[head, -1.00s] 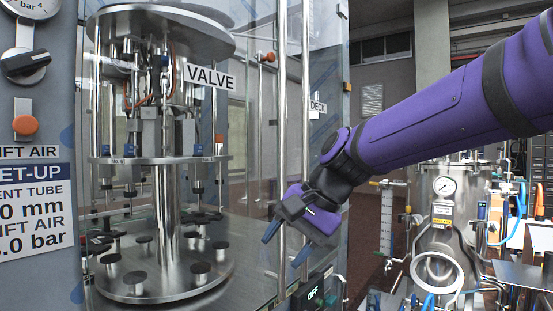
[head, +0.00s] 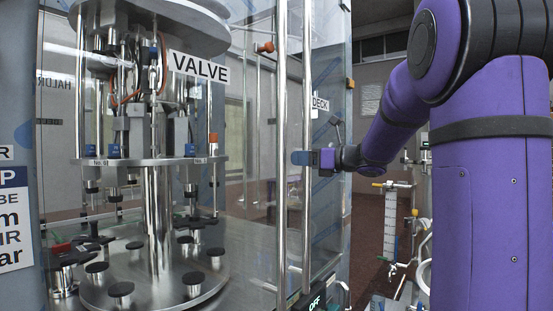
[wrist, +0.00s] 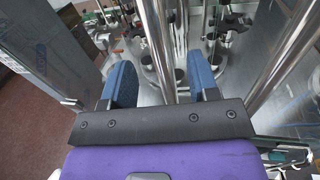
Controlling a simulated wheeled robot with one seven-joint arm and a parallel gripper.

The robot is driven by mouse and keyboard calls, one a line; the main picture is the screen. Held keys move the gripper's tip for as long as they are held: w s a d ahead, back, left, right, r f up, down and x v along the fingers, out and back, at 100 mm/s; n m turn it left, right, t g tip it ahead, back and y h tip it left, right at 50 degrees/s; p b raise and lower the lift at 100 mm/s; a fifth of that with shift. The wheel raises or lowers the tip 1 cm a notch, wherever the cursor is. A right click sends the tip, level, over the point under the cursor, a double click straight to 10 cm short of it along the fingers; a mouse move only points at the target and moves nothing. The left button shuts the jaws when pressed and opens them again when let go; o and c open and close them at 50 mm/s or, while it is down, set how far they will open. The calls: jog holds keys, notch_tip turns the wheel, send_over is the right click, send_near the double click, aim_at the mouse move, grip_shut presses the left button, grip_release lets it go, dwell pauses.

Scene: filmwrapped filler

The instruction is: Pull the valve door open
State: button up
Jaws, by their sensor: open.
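The valve door is the clear panel labelled VALVE (head: 199,67) in the head view. Two upright steel bars stand near its right edge: a left bar (head: 281,220) and a right bar (head: 308,230), beside the DECK label (head: 320,105). My gripper (head: 300,158) is at the bars, its blue tip overlapping the right bar and ending just short of the left one in the picture. In the wrist view my two blue fingers are spread, with one steel bar (wrist: 156,45) running between them, apparently not clamped. I cannot tell for sure which bar that is.
A second steel bar (wrist: 285,60) runs close to the right of my fingers in the wrist view. Behind the glass stands a round steel machine (head: 155,220) with several black knobs. A dark control box with a lit display (head: 316,302) sits low by the bars.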

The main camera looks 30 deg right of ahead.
aim_at(276, 157)
jog(key=x, duration=0.8)
jog(key=shift+a, duration=0.1)
